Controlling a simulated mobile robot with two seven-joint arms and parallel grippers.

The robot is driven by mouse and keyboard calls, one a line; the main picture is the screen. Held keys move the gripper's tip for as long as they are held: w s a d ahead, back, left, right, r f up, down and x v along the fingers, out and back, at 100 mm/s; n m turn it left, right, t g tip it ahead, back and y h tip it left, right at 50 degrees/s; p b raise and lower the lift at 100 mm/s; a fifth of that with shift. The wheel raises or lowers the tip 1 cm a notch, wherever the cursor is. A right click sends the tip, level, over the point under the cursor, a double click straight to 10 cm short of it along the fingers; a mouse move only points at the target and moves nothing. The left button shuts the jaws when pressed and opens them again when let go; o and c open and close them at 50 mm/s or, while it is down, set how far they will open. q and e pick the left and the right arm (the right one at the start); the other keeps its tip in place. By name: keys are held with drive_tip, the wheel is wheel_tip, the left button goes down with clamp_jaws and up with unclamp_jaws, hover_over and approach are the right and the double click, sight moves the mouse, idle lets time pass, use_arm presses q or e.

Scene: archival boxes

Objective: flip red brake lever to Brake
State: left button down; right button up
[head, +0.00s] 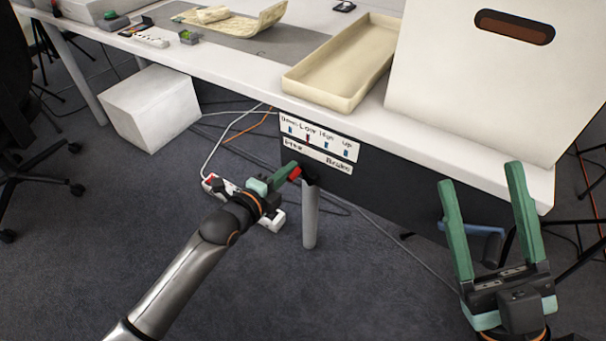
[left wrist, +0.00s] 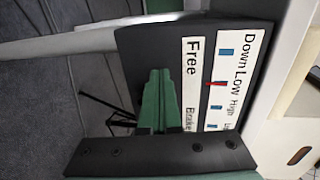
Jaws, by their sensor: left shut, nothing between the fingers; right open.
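The red brake lever (head: 296,173) is at the desk's front panel, under the Free end of the white Free/Brake label (head: 316,156). My left gripper (head: 291,168) is shut and empty, its green fingertips right at the lever's red end; I cannot tell whether they touch. In the left wrist view the shut fingers (left wrist: 158,78) point at the dark panel below the label (left wrist: 191,85), and the lever is not visible there. My right gripper (head: 480,175) is open and empty, in front of the desk at the right.
Above the label is a Down/Low/High/Up strip (head: 319,137) with small coloured marks. A cream tray (head: 340,65) and a large white box (head: 500,90) stand on the desk (head: 240,83). A desk leg (head: 310,217), power strip (head: 270,219) and cables are below.

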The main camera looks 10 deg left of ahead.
use_arm(q)
drive_tip(key=shift+s+d+p, duration=0.25)
drive_tip(key=shift+d, duration=0.4)
drive_tip(key=shift+s+d+p, duration=0.2)
drive_tip(key=shift+d+p, duration=0.05)
drive_tip(key=shift+d, duration=0.4)
drive_tip(key=shift+s+d+p, duration=0.25)
drive_tip(key=shift+d, duration=0.4)
drive_tip(key=s+a+p, duration=0.4)
drive_tip(key=s, duration=0.2)
drive_tip(key=shift+a, duration=0.25)
drive_tip(key=shift+r, duration=0.1)
